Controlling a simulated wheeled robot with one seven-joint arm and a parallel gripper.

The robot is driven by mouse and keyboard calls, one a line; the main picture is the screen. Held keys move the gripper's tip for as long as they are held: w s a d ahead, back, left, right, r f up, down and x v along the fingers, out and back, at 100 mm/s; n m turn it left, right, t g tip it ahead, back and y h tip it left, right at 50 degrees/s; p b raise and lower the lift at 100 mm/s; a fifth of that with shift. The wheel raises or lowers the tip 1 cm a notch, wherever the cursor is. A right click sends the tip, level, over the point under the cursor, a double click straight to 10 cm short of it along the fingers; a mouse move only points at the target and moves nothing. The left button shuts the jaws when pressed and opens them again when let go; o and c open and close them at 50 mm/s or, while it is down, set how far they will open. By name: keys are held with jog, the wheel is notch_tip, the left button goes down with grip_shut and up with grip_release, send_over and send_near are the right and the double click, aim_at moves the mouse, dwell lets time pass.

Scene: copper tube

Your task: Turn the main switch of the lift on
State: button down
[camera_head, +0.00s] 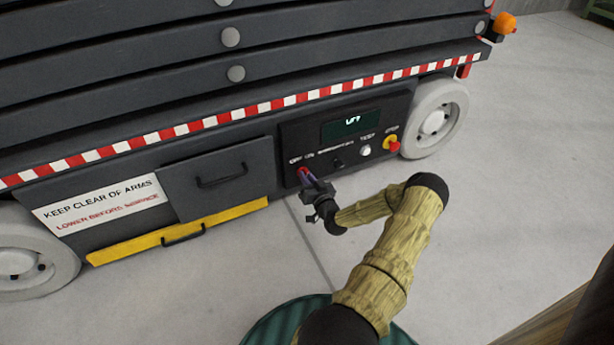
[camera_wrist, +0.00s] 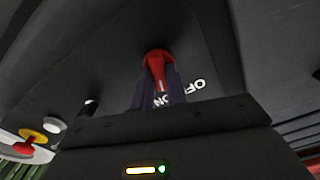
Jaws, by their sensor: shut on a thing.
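The lift's main switch is a red knob (camera_wrist: 158,68) on the dark control panel (camera_head: 291,142), beneath OFF and ON lettering. My gripper (camera_head: 307,176) reaches the panel's lower left, its fingers closed around the red knob. In the wrist view my gripper (camera_wrist: 160,92) has a finger on each side of the knob. A white mark on the knob points toward the gripper body in the wrist view. The OFF and ON lettering appears upside down there, with ON partly hidden by a finger.
The panel also has a lit display (camera_head: 350,124), a black knob (camera_head: 337,163), a white button (camera_head: 366,150) and a red stop button on yellow (camera_head: 391,143). A grey drawer (camera_head: 216,178) with a handle is left of the panel. The concrete floor (camera_head: 500,230) at right is clear.

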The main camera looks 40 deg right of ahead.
jog(key=shift+d+f+m+p, duration=0.1)
jog(key=shift+m+p, duration=0.3)
jog(key=shift+m, duration=1.75)
jog(key=shift+d+m+p, duration=0.1)
jog(key=shift+m+p, duration=0.3)
jog(key=shift+m, duration=1.75)
jog(key=c, duration=1.4)
grip_release()
jog(key=shift+s, duration=0.15)
jog(key=p+v, duration=0.7)
jog(key=v, duration=1)
jog(key=shift+a, duration=0.2)
